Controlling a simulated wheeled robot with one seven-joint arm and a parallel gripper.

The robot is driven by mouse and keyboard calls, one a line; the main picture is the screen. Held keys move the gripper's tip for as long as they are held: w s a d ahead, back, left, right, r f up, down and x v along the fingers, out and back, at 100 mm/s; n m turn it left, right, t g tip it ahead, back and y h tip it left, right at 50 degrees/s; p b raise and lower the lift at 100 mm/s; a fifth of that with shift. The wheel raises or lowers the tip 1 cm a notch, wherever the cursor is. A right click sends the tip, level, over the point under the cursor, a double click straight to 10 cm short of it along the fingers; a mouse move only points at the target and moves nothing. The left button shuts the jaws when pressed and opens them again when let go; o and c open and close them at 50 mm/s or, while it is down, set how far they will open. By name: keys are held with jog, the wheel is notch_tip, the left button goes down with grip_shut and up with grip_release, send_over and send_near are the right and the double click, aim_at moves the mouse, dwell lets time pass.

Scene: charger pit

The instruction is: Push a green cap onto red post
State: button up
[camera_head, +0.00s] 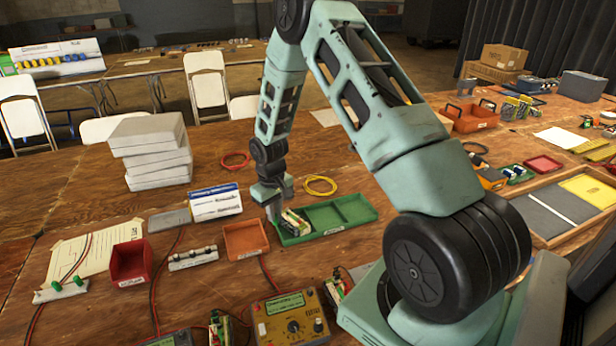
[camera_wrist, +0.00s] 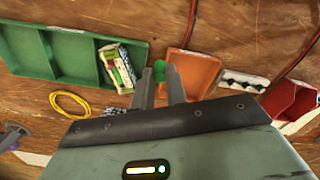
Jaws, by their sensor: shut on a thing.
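My gripper (camera_wrist: 160,84) is shut on a small green cap (camera_wrist: 159,70), which shows between the fingertips in the wrist view. In the head view my gripper (camera_head: 273,212) points down above the table, between the orange tray and the green tray; the cap cannot be made out there. A white strip with several small dark-topped posts (camera_head: 193,258) lies left of the orange tray; it also shows in the wrist view (camera_wrist: 243,82). Another strip with green pieces on top (camera_head: 61,291) lies at the far left. I cannot make out a red post clearly.
A green divided tray (camera_head: 345,212) holds a small white-and-green block (camera_head: 296,222). An orange tray (camera_head: 245,239), a red bin (camera_head: 130,263) and a yellow meter (camera_head: 291,318) stand close by. Red and black wires cross the table. A yellow cable coil (camera_head: 320,185) lies behind the green tray.

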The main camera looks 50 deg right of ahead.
jog(key=d+r+p, duration=0.1)
jog(key=d+p, duration=0.2)
jog(key=d, duration=0.8)
jog(key=shift+w+a+f+b, duration=0.1)
jog(key=shift+w+f+b, duration=0.1)
jog(key=shift+f+b, duration=0.85)
jog(key=shift+w+d+f+b, duration=0.15)
jog(key=shift+f+b, duration=0.55)
jog(key=shift+f, duration=0.7)
jog(key=shift+w+a+f+b, duration=0.2)
jog(key=shift+f+b, duration=0.65)
jog(key=shift+f, duration=0.35)
jog(key=shift+s, duration=0.15)
jog(key=shift+f, duration=0.2)
jog(key=o, duration=0.9)
jog(key=shift+c, duration=0.2)
